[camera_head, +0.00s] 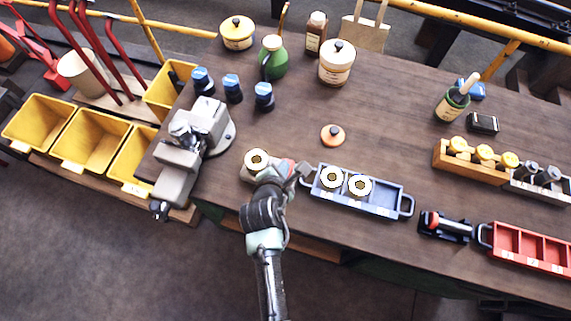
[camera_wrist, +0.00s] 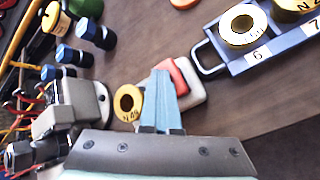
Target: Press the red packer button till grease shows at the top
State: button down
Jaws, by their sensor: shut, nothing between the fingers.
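The packer is a small pale block (camera_head: 248,174) near the table's front edge, partly hidden by my arm; its pale body also shows in the wrist view (camera_wrist: 194,95). A yellow-ringed bearing (camera_head: 257,159) sits at its left end, its dark centre open in the wrist view (camera_wrist: 128,103). The red button (camera_wrist: 181,77) is on the packer's right part, partly covered by my fingers. My gripper (camera_wrist: 161,73) is shut and empty, its fingertips over or beside the button. I cannot tell whether they touch it. No grease is clearly visible at the top.
A blue tray (camera_head: 391,207) with two yellow-ringed bearings stands just right of the packer. A grey vise (camera_head: 190,150) and several blue-capped bottles stand to the left.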

jog(key=shift+s+f, duration=0.1)
jog(key=shift+f, duration=0.35)
dwell(0.3)
jog(key=shift+r+p, duration=1.35)
jog(key=shift+r, duration=0.15)
notch_tip(320, 180, up, 5)
jog(key=p, duration=0.5)
dwell(2.1)
